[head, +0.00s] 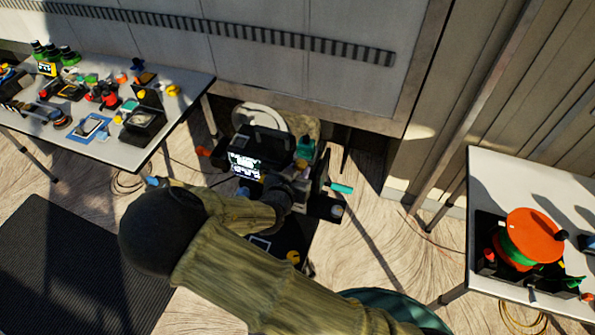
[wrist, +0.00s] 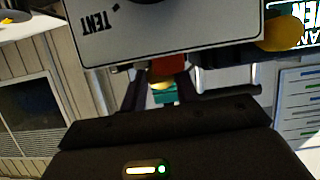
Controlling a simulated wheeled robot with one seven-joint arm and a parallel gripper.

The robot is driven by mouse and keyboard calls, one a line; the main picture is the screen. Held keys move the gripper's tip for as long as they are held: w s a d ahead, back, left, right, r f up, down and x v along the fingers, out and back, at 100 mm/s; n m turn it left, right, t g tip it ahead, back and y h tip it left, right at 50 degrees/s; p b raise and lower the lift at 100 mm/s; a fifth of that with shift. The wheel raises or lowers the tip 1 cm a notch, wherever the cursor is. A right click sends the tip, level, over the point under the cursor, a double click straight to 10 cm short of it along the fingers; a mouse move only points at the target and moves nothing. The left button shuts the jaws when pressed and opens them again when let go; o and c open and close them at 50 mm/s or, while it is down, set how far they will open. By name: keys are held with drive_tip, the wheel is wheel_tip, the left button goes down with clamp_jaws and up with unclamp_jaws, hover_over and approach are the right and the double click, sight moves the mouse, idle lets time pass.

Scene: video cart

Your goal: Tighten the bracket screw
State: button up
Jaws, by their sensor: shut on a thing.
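My gripper (wrist: 160,92) is shut on a small yellow piece (wrist: 162,85). Red shows just above this piece and teal just below it. I cannot tell whether it is the bracket screw. A pale panel (wrist: 165,35) with upside-down lettering is close in front of the fingers and hides what lies behind it. A larger yellow knob (wrist: 284,33) is at the upper right of the wrist view, apart from the fingers. In the head view my arm reaches over the cart (head: 325,207), and the fingertips cannot be made out there.
A lit screen (head: 245,166) stands on the cart. A table (head: 135,152) crowded with gear is at the left. Another table (head: 490,165) at the right carries an orange reel (head: 535,235). A dark mat (head: 60,265) lies on the open floor. A wall closes the back.

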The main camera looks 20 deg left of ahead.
drive_tip(key=shift+f+b, duration=0.1)
drive_tip(key=shift+b, duration=0.5)
drive_tip(key=shift+d+f+m+b, duration=0.1)
drive_tip(key=shift+m+b, duration=0.3)
drive_tip(key=shift+b, duration=0.35)
drive_tip(key=m+y+b, duration=0.2)
drive_tip(key=b, duration=0.3)
drive_tip(key=shift+d+f+b, duration=0.1)
drive_tip(key=shift+b, duration=0.25)
drive_tip(key=m+b, duration=0.1)
drive_tip(key=b, duration=0.1)
drive_tip(key=shift+t+y+b, duration=0.3)
drive_tip(key=shift+r+b, duration=0.3)
drive_tip(key=shift+b, duration=0.15)
drive_tip(key=o, duration=1)
